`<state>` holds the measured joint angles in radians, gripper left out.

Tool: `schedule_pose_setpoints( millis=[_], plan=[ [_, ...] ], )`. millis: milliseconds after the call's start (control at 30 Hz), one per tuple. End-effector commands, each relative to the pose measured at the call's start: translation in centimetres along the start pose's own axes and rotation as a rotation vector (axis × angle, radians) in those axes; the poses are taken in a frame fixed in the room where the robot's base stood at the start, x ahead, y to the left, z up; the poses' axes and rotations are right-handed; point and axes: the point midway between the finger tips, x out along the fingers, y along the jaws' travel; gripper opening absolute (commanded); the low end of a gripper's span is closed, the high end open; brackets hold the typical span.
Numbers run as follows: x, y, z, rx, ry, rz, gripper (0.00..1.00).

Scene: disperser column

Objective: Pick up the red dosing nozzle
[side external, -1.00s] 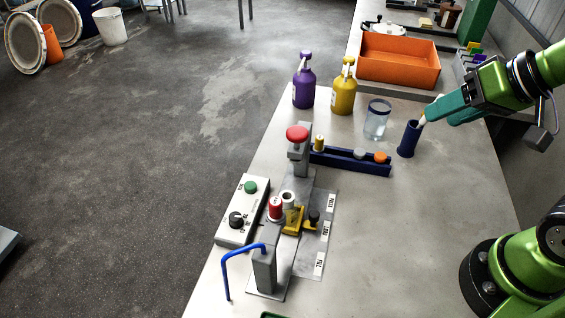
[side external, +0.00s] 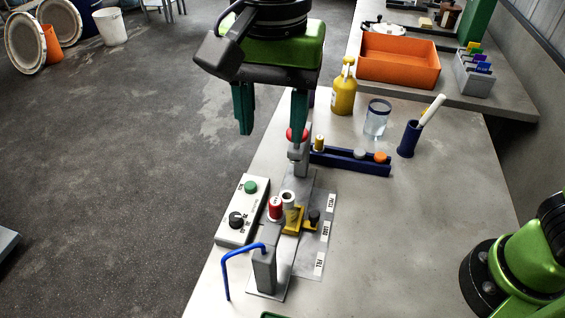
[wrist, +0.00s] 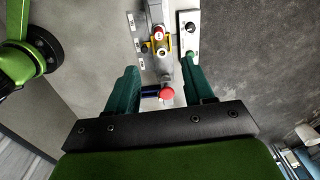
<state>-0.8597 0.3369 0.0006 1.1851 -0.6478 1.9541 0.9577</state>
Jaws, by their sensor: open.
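A small red cylinder with a white top (side external: 275,208), which I take to be the red dosing nozzle, stands upright at the metal fixture, left of a white-ringed cylinder (side external: 288,200) over a yellow block. In the wrist view the red piece (wrist: 159,35) shows ahead of the fingers, near the top middle. My gripper (side external: 271,138) is open and empty, fingers pointing down, high over the fixture's far end. One finger overlaps the red press knob (side external: 292,134) in the side view. In the wrist view my gripper (wrist: 162,70) spans that red knob (wrist: 166,93).
A control box (side external: 242,211) with a green button stands left of the fixture. A blue rack (side external: 350,163) with caps lies behind it. A blue holder (side external: 409,140) with a white stick, a glass jar (side external: 376,118) and a yellow bottle (side external: 343,92) stand farther back.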

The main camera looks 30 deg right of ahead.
Motion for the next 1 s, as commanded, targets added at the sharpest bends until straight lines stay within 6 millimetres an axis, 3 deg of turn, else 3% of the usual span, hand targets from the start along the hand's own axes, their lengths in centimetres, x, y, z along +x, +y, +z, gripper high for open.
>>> schedule_pose_setpoints(
  millis=[167,600,867,1000],
  plan=[
    [1.8,0.5,0.1,0.053,-0.007,0.025,0.52],
    [10.6,0.6,0.1,0.05,-0.008,0.023,0.52],
    [12.5,0.6,0.0,0.05,-0.009,0.021,0.52],
    [14.7,0.4,-0.4,0.052,-0.009,0.024,0.52]
  ],
)
